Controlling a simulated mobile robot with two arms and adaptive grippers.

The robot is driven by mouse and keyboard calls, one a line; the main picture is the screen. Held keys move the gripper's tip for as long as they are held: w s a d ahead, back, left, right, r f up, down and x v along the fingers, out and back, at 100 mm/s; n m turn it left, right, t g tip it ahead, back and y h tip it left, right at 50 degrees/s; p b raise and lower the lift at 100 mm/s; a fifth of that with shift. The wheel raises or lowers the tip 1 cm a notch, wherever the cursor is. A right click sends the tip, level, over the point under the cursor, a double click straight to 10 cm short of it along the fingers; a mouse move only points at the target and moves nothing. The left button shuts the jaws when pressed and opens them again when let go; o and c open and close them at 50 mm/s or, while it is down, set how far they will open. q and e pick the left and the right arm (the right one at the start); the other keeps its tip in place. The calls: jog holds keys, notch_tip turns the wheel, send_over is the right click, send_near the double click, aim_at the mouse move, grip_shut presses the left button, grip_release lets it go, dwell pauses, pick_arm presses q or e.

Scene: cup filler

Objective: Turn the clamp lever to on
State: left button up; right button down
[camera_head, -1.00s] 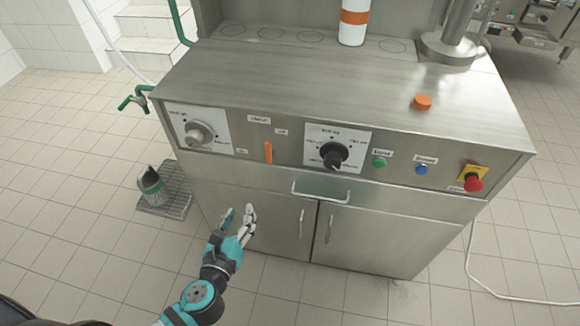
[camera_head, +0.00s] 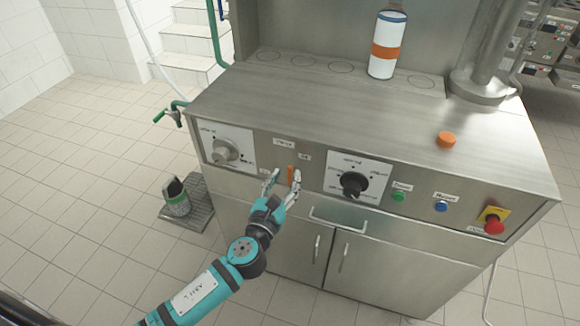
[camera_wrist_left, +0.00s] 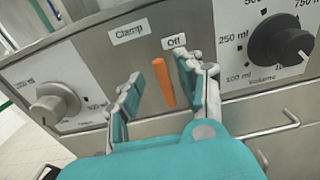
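The clamp lever (camera_head: 290,174) is a short orange bar on the machine's front panel. In the left wrist view the lever (camera_wrist_left: 164,82) stands nearly upright, its top leaning slightly left. A "Clamp" label (camera_wrist_left: 130,31) is above left of it and an "Off" label (camera_wrist_left: 175,42) above right. My left gripper (camera_head: 282,178) is open in front of the panel. In the left wrist view its fingers (camera_wrist_left: 160,95) stand on both sides of the lever, the right one closer to it. Whether a finger touches it I cannot tell. My right gripper is not in view.
A grey knob (camera_head: 224,151) is left of the lever and a black volume knob (camera_head: 354,183) is to its right. Green (camera_head: 398,196) and blue (camera_head: 441,206) buttons and a red emergency stop (camera_head: 494,224) follow further right. A handle (camera_head: 338,221) juts out below.

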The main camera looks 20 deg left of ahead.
aim_at(289, 172)
pick_arm(q)
jog(key=shift+w+d, duration=0.1)
jog(key=shift+w, duration=1.9)
grip_shut()
